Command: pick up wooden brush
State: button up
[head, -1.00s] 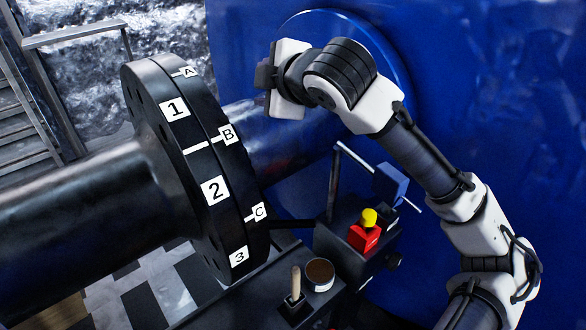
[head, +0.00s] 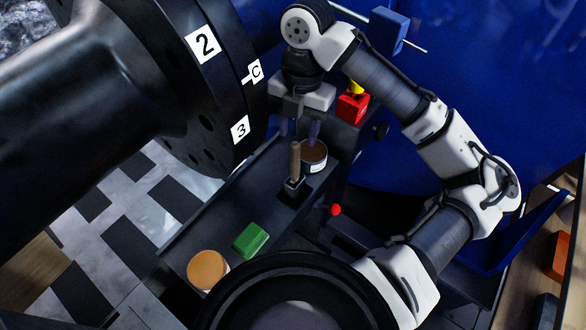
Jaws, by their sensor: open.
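The wooden brush (head: 295,161) stands upright in a small black holder (head: 293,190) on the dark shelf, its wooden handle pointing up. My gripper (head: 299,133) points down just above and behind the brush's handle top. The brush's bristle end is hidden in the holder. Whether a finger touches the handle cannot be told.
A round tin of brown paste (head: 314,156) stands right behind the brush. A green block (head: 251,239) and an orange-topped tin (head: 207,270) are on the shelf nearer me. The black flange (head: 215,90) rises close at left. A red block (head: 352,106) stands behind at right.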

aim_at(295, 156)
jog(key=f, duration=0.5)
jog(key=s+f, duration=0.1)
jog(key=f, duration=0.1)
jog(key=shift+a+f, duration=0.25)
jog(key=shift+a, duration=0.05)
grip_shut()
